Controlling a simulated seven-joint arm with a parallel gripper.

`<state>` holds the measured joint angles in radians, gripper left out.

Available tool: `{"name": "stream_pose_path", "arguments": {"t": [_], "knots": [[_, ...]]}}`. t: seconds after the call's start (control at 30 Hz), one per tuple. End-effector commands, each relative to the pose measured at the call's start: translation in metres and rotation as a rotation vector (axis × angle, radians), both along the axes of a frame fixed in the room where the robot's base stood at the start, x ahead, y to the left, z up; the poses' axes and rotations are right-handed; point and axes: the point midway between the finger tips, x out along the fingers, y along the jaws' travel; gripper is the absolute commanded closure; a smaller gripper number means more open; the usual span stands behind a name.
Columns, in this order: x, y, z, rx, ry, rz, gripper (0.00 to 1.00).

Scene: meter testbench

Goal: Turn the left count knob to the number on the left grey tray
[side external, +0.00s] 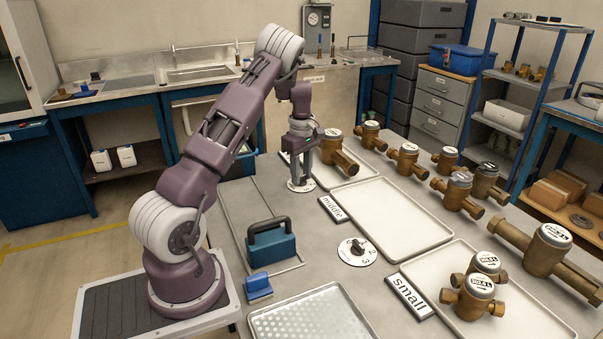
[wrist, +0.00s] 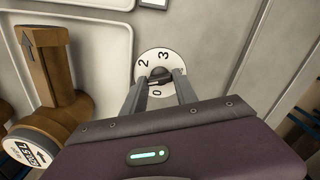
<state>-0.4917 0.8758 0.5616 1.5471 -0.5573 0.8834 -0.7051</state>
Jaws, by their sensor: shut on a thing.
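The left count knob is a dark knob (wrist: 158,74) on a round white dial (side external: 297,187) set in the grey bench. In the wrist view the dial shows 2, 3 and 0; the rest of its face is partly hidden by my fingers. My gripper (side external: 304,180) points straight down over this dial, its fingers shut on the knob. Which number the knob points to cannot be made out. A pale grey tray (side external: 326,182) lies just behind the dial and holds a brass meter (side external: 330,150). No number on that tray is readable.
A second dial (side external: 357,252) sits nearer the camera. Several brass meters stand to the right. A teal case (side external: 272,245) lies at the front.

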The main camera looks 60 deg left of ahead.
Motion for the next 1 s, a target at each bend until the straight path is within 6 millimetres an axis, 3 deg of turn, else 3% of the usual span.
{"name": "stream_pose_path", "arguments": {"t": [0.3, 0.87, 0.9, 1.0], "knots": [[0.0007, 0.0002, 0.0010, 0.001, -0.003, 0.114, 1.00], [0.0006, 0.0003, 0.0011, 0.001, -0.003, 0.139, 1.00], [0.0007, 0.0003, 0.0011, 0.001, -0.003, 0.138, 0.60], [0.0006, 0.0002, 0.0009, 0.001, -0.002, 0.138, 0.44]]}}
